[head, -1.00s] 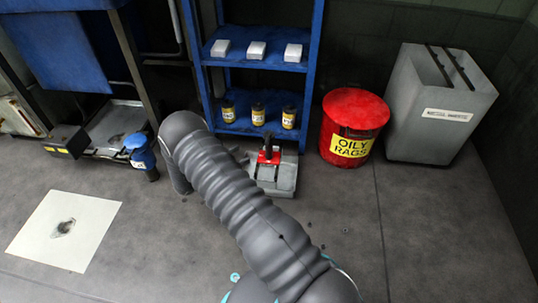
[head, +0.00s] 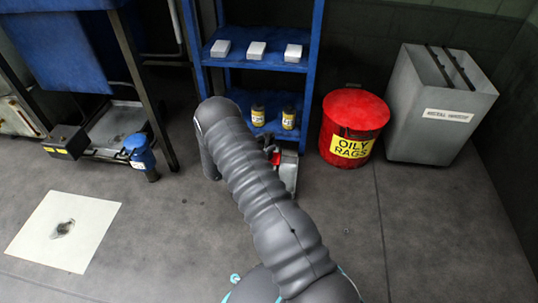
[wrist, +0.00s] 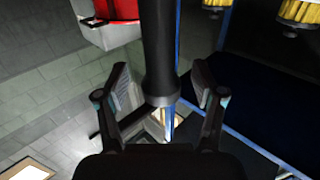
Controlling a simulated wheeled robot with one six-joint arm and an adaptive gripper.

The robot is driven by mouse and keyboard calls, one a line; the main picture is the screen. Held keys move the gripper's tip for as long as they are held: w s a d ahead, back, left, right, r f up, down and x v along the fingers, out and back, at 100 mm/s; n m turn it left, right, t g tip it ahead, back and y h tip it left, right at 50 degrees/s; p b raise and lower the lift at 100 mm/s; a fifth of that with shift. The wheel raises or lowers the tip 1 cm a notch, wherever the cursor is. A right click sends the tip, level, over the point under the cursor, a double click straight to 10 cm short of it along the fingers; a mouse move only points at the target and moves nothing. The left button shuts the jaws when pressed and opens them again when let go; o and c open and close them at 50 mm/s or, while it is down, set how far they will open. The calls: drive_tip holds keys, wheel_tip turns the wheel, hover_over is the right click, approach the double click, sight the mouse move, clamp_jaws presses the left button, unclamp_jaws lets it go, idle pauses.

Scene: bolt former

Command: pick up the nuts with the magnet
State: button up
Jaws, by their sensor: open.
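A red tool with a black part (head: 275,157), probably the magnet, sits at a grey box (head: 289,172) in front of the blue shelf, mostly hidden by my arm. The red part (wrist: 115,8) and grey box (wrist: 112,36) show at the top left of the wrist view. My gripper (wrist: 160,92) is open. A dark rod (wrist: 158,60), which may be the magnet's handle, runs down between its fingers; I see no clear contact. A small dark speck (head: 346,231), perhaps a nut, lies on the floor right of my arm. My gripper is hidden in the head view.
A blue shelf (head: 262,67) stands behind with white boxes and yellow-labelled cans (head: 289,118). A red oily-rags bin (head: 352,128) and a grey bin (head: 437,105) stand right. A blue-topped black object (head: 141,158) and pale sheet (head: 63,230) are left. The floor at right is mostly clear.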

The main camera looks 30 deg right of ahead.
drive_tip(key=shift+w+d, duration=0.2)
drive_tip(key=shift+d, duration=0.8)
clamp_jaws()
drive_tip(key=shift+r, duration=0.1)
